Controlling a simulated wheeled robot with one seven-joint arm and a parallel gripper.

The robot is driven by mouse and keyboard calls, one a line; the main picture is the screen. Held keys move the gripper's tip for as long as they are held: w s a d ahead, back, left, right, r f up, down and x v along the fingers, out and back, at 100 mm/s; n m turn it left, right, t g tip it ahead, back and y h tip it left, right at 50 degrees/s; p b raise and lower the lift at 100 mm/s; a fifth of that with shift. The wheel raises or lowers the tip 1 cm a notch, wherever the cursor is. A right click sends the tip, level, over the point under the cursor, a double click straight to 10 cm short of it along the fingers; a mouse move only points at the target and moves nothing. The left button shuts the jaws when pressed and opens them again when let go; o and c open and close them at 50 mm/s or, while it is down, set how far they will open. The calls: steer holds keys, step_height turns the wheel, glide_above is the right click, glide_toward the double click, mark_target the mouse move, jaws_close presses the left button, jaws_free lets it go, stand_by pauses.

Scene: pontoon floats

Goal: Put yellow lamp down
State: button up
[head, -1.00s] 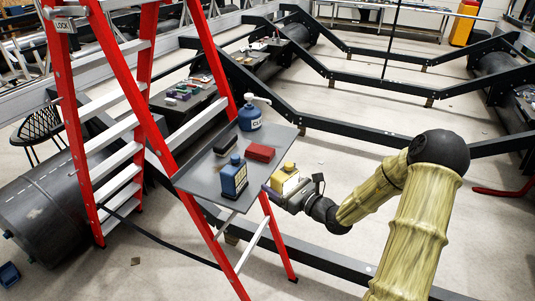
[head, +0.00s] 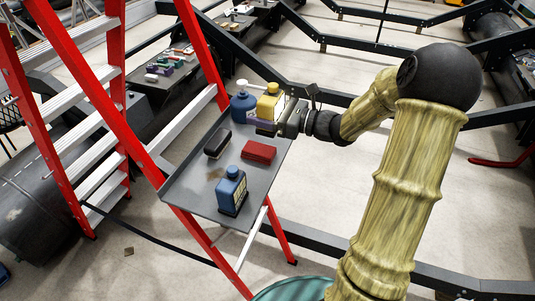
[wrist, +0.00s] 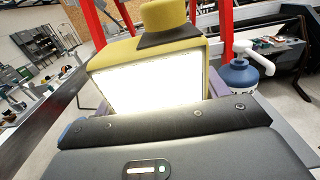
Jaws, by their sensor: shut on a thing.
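The yellow lamp (head: 269,102) is boxy with a round knob on top. In the wrist view the yellow lamp (wrist: 160,48) fills the upper middle, its bright white face toward the camera. My gripper (head: 265,125) is shut on the lamp, with purple fingers at its lower sides. It holds the lamp roughly upright at the far right end of the grey ladder tray (head: 190,195). Whether the lamp's base touches the tray is hidden by the fingers.
On the tray, a blue pump bottle (head: 241,108) is close left of the lamp. Red ladder rails (head: 95,85) rise at left. The tray's near left part is bare.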

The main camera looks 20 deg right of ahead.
steer(key=shift+s+r, duration=0.1)
steer(key=shift+s, duration=0.1)
steer(key=shift+f+p, duration=0.9)
steer(key=shift+f, duration=2.05)
steer(key=shift+f, duration=0.1)
steer(key=shift+f+p, duration=0.7)
steer(key=shift+f, duration=1.3)
steer(key=shift+f, duration=0.15)
steer(key=o, duration=1.3)
